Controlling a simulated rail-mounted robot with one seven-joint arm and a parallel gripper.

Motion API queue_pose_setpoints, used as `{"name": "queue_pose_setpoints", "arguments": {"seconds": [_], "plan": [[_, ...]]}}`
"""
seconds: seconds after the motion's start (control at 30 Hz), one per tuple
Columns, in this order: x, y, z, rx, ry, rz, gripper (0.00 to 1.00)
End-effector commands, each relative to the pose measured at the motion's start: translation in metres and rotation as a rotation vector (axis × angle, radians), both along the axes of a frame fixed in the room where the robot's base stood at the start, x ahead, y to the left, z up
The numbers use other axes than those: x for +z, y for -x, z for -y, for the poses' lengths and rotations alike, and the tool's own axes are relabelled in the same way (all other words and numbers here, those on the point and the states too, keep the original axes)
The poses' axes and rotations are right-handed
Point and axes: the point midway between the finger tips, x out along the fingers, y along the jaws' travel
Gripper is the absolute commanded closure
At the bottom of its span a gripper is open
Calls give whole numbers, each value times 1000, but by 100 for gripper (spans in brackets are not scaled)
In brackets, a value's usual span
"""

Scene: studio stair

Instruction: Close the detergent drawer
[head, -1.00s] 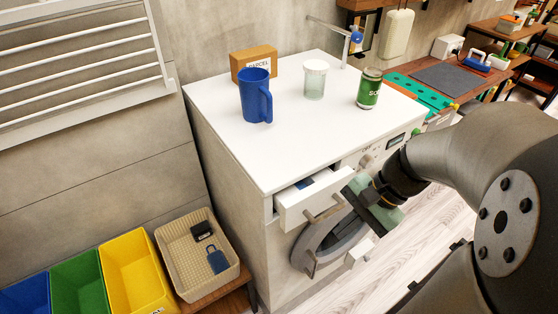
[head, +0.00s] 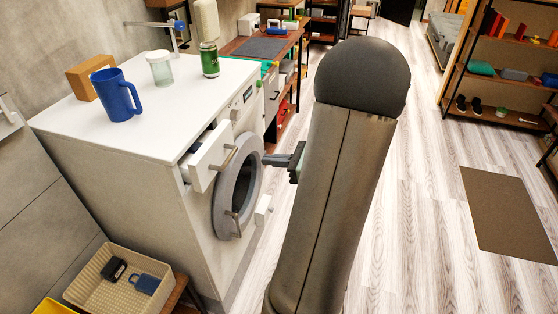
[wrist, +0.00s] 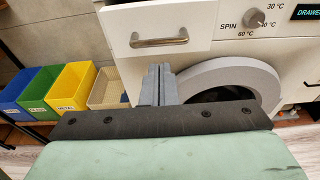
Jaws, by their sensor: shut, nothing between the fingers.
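The washing machine (head: 130,160) stands against the wall with its white top. Its detergent drawer (head: 208,158) at the upper front sticks out, with a gap behind its front panel. The drawer front (wrist: 118,30) and its metal handle (wrist: 158,42) fill the upper left of the wrist view. My gripper (head: 270,159) is to the right of the drawer, in front of the round door (head: 236,190). In the wrist view the fingers of my gripper (wrist: 158,70) are together, empty, below and apart from the handle.
A blue mug (head: 115,95), a glass jar (head: 159,68), a green can (head: 209,60) and a cardboard box (head: 88,76) stand on the machine. A beige basket (head: 85,290) sits at lower left. The floor to the right is open.

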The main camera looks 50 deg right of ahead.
Motion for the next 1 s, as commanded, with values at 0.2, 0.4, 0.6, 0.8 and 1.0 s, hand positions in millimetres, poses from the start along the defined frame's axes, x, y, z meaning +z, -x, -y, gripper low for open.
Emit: {"name": "queue_pose_setpoints", "arguments": {"seconds": [0.2, 0.4, 0.6, 0.8, 1.0], "plan": [[-8, -43, -20, 5, -2, -1, 100], [-14, -70, -31, 4, 0, -1, 100], [-17, -80, -35, 2, 0, -1, 100], [-18, -81, -35, 2, 1, -2, 100], [-18, -81, -32, -9, 2, -1, 100]]}}
